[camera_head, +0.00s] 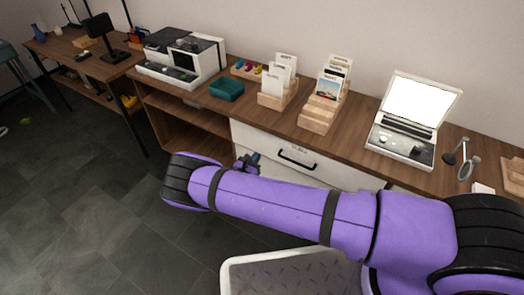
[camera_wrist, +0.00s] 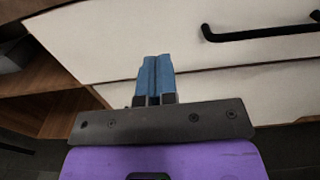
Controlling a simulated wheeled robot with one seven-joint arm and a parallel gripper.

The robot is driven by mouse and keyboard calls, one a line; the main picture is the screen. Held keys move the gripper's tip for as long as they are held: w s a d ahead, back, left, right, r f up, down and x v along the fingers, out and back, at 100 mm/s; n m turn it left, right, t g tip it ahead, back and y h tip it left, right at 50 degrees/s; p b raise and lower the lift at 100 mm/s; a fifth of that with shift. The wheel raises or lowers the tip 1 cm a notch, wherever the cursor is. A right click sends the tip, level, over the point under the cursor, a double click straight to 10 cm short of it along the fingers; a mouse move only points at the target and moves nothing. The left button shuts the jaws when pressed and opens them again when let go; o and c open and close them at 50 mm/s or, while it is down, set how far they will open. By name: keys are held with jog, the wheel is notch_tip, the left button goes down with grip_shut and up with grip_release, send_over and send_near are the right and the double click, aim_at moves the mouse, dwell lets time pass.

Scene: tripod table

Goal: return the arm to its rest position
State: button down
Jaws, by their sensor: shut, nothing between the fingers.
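My purple arm stretches across the lower middle of the head view, bent at its black-banded end on the left. My gripper (camera_head: 252,159) shows only partly there, behind the arm and in front of the cabinet. In the wrist view my gripper (camera_wrist: 154,62) has its two blue fingers together, with nothing between them. It points at the white drawer fronts (camera_wrist: 160,35), below and left of the black handle (camera_wrist: 260,33). I cannot tell whether the fingertips touch the drawer front.
The wooden counter (camera_head: 215,103) carries a white machine (camera_head: 182,57), a teal tray (camera_head: 227,88), card holders and an open white case (camera_head: 413,118). Open shelves (camera_head: 180,122) lie left of the drawers. The dark tiled floor (camera_head: 80,215) at left is mostly clear.

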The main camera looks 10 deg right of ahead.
jog(key=v, duration=0.5)
jog(key=d+r+m+g, duration=0.4)
jog(key=r+m, duration=0.1)
jog(key=r, duration=0.6)
jog(key=d+r+m+g, duration=0.5)
jog(key=r+m, duration=0.1)
jog(key=r, duration=0.5)
jog(key=d+r+m+g, duration=0.4)
jog(key=r+m, duration=0.1)
jog(key=r, duration=0.7)
jog(key=s+d+r+m+y, duration=0.3)
jog(key=s+d+r, duration=0.15)
jog(key=r, duration=0.35)
jog(key=s+d+r+m+y, duration=0.3)
jog(key=s+d+r, duration=0.15)
jog(key=r, duration=0.35)
jog(key=s+d+r+m+t+y, duration=0.1)
jog(key=s+r, duration=0.3)
jog(key=s, duration=0.4)
jog(key=s+d+r+m+t+y, duration=0.1)
jog(key=s+r+m+y, duration=0.1)
jog(key=s, duration=0.7)
jog(key=s+d+r+m+t+y, duration=0.2)
jog(key=s+r, duration=0.3)
jog(key=s, duration=0.3)
jog(key=shift+s+r+m, duration=0.15)
jog(key=shift+r+m, duration=0.25)
jog(key=shift+m, duration=0.3)
